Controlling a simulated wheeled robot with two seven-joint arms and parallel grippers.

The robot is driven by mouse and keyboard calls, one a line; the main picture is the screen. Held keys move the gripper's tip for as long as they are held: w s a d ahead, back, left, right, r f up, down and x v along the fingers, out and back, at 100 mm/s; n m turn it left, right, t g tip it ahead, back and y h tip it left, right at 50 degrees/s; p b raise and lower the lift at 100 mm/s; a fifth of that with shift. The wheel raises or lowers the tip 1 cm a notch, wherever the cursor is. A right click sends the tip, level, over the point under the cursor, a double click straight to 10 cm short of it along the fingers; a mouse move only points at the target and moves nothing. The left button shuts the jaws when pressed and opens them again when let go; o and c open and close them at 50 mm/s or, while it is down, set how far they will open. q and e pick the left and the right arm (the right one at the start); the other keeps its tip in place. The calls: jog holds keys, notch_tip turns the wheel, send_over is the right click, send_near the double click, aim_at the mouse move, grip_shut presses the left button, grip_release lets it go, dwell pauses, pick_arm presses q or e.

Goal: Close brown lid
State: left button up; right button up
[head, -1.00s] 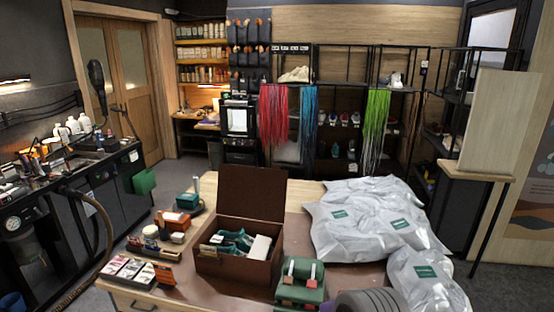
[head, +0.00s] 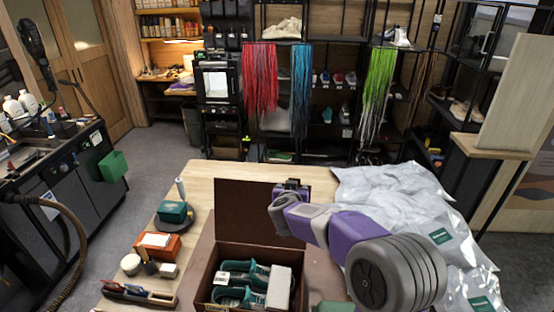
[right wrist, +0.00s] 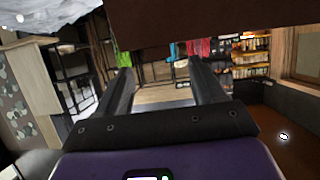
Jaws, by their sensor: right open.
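The brown box (head: 213,265) stands on the table with its brown lid (head: 240,200) raised upright at the back. Green and white shoes (head: 245,280) and a pale block (head: 279,287) lie inside the box. My right gripper (head: 290,186) is by the lid's upper right corner; its fingertips are hard to make out there. In the right wrist view the gripper (right wrist: 158,85) is open, with nothing between its fingers. The lid (right wrist: 200,22) fills the top of that view, close to the fingers. I cannot tell whether they touch. My left gripper is not in view.
Silver-white bags (head: 400,195) cover the right of the table (head: 205,180). An orange box (head: 158,246), a green item (head: 173,212), a small jar (head: 131,264) and a brush tray (head: 135,295) stand left of the box. The table behind the lid is clear.

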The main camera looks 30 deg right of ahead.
jog(key=x, duration=0.4)
jog(key=r+x, duration=0.1)
jog(key=x, duration=0.2)
jog(key=shift+w+d+r, duration=0.1)
jog(key=shift+d+r, duration=0.05)
jog(key=shift+d, duration=0.1)
jog(key=shift+b, duration=0.3)
grip_shut()
